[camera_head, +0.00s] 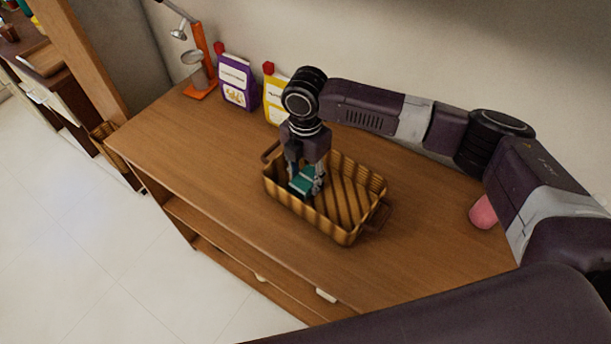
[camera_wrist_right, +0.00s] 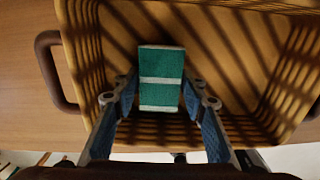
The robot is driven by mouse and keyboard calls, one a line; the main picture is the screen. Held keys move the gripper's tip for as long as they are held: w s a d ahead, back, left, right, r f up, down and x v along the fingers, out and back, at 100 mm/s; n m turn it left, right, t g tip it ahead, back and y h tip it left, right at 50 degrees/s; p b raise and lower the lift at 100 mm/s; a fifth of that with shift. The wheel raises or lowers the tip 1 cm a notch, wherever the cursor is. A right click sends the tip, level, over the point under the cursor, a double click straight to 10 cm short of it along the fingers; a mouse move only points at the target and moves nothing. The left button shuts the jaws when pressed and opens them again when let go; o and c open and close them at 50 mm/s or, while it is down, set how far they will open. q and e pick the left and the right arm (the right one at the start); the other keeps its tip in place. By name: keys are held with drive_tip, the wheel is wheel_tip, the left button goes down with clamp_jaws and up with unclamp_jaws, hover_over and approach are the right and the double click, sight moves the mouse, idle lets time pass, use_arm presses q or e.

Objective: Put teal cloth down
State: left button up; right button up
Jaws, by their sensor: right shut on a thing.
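The teal cloth (camera_head: 302,183) is a small folded block with pale stripes. My right gripper (camera_head: 306,179) is shut on it, inside the wicker basket (camera_head: 345,236) toward its left end. In the right wrist view the cloth (camera_wrist_right: 161,78) sits between the two fingers of the right gripper (camera_wrist_right: 161,92), with the basket (camera_wrist_right: 86,50) around it. I cannot tell whether the cloth touches the basket floor. My left gripper is not in view.
The basket stands on a wooden table (camera_head: 185,140). A purple packet (camera_head: 236,84), a yellow packet (camera_head: 275,100) and an orange stand (camera_head: 202,75) are at the back. A pink object (camera_head: 483,212) lies at right, partly behind my arm. The table's left part is clear.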

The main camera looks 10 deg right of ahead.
sight(306, 179)
drive_tip(key=shift+f, duration=0.2)
drive_tip(key=shift+f, duration=0.15)
drive_tip(key=o, duration=1)
wheel_tip(306, 179, up, 12)
drive_tip(key=shift+r+b, duration=0.15)
drive_tip(key=shift+b, duration=1.1)
